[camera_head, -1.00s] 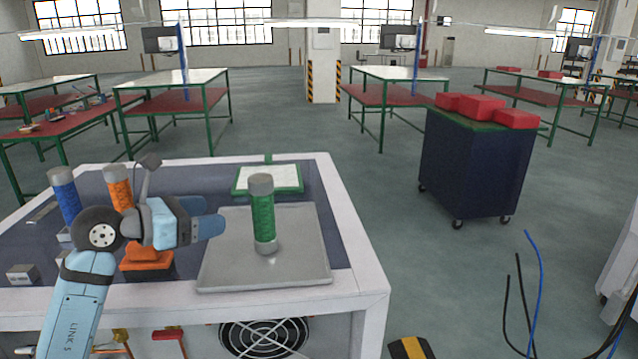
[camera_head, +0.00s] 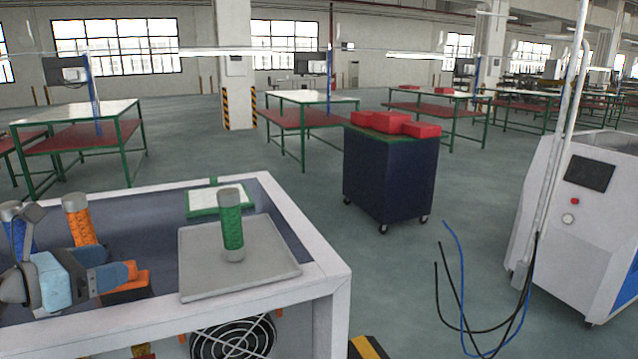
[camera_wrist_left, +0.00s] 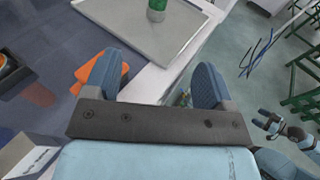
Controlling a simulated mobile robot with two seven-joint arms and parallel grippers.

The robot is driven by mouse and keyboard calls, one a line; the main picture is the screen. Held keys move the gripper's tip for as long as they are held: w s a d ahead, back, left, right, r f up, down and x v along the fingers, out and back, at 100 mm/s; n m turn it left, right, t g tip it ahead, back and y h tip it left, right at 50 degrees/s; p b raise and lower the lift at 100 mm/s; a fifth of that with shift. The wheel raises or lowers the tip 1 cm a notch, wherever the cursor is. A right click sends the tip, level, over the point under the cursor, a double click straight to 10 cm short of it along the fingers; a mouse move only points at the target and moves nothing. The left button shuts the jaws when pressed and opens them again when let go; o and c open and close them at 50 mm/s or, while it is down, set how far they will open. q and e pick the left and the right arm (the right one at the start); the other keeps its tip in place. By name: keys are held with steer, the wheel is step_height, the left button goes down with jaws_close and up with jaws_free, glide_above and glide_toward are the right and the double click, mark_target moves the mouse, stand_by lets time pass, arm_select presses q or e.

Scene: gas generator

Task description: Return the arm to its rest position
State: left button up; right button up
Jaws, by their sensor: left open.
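My left gripper (camera_head: 128,276) is at the lower left of the head view, open and empty, left of the grey tray (camera_head: 270,278). Its two blue fingers stand apart in the left wrist view (camera_wrist_left: 155,80), with nothing between them. A green cylinder with grey ends (camera_head: 232,228) stands upright on the tray, apart from the gripper. Its lower part shows at the top of the wrist view (camera_wrist_left: 157,8). An arm end, seemingly my right gripper (camera_wrist_left: 272,125), shows small at the right of the wrist view; its jaw state is unclear.
An orange cylinder (camera_head: 80,222) and a partly hidden blue cylinder (camera_head: 22,240) stand behind my left arm. An orange-and-black holder (camera_head: 128,286) is beside the fingers. A green-framed panel (camera_head: 200,203) lies behind the tray. A dark cart (camera_head: 388,180) stands on open floor.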

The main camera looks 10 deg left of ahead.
arm_select(q)
steer(key=s+d+r+n+t+h, duration=0.3)
steer(key=d+n+t+h, duration=0.2)
steer(key=d+n, duration=0.15)
steer(key=s+a+f+n+g+y, duration=0.2)
steer(key=f+n+y, duration=0.7)
steer(key=n, duration=0.6)
steer(key=s+a+f+n+g+y, duration=0.1)
steer(key=s+f+n+g+y, duration=0.1)
steer(key=f+n+y, duration=1.05)
steer(key=s+d+f+n+g+h, duration=0.5)
steer(key=s+d+f+g+h, duration=0.65)
steer(key=s, duration=0.45)
steer(key=w+d+f+t+h+p, duration=0.1)
steer(key=w+d+f+t+p, duration=0.5)
steer(key=d+f+t, duration=0.1)
steer(key=shift+f+m, duration=0.4)
steer(key=shift+f, duration=0.3)
arm_select(e)
step_height(320, 180, up, 6)
steer(key=shift+d+r, duration=0.15)
steer(key=shift+d, duration=0.15)
